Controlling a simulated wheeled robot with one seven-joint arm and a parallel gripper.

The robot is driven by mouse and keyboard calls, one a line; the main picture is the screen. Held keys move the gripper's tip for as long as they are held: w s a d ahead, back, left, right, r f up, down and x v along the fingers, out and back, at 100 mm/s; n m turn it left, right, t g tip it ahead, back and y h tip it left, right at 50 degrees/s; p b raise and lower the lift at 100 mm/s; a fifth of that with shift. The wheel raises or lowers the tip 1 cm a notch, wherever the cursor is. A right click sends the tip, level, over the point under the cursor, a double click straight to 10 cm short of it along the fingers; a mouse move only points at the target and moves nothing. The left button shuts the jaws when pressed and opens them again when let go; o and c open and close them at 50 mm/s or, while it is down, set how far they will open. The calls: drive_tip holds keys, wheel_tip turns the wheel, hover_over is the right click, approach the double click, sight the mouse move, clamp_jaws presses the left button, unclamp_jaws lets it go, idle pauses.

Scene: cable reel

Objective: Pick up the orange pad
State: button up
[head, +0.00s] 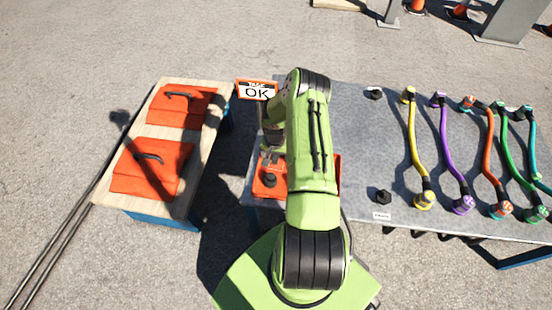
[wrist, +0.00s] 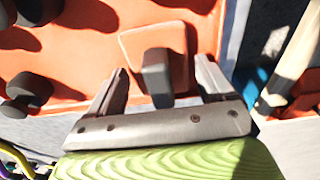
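In the wrist view, a small square orange pad (wrist: 132,42) with a dark upright grip (wrist: 155,75) lies on a larger orange panel (wrist: 70,20). My gripper (wrist: 162,70) is open, with one finger on each side of the grip. I cannot tell whether the fingers touch it. In the head view, my gripper (head: 271,158) is low over the orange panel (head: 258,187) on the grey table, and my arm hides part of it. Two larger orange pads with black handles, a far one (head: 190,112) and a near one (head: 130,180), lie on the wooden table.
The wooden table (head: 216,98) stands left of the grey table (head: 340,120), with a gap between them. An "OK" sign (head: 257,90) stands at the grey table's back left. Several colored cables (head: 411,135) lie on the right. Black knobs (wrist: 30,88) stand on the panel.

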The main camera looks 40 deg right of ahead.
drive_tip(key=c, duration=0.8)
drive_tip(key=shift+r, duration=0.1)
wheel_tip(320, 180, up, 10)
drive_tip(key=p, duration=0.3)
drive_tip(key=shift+p, duration=0.35)
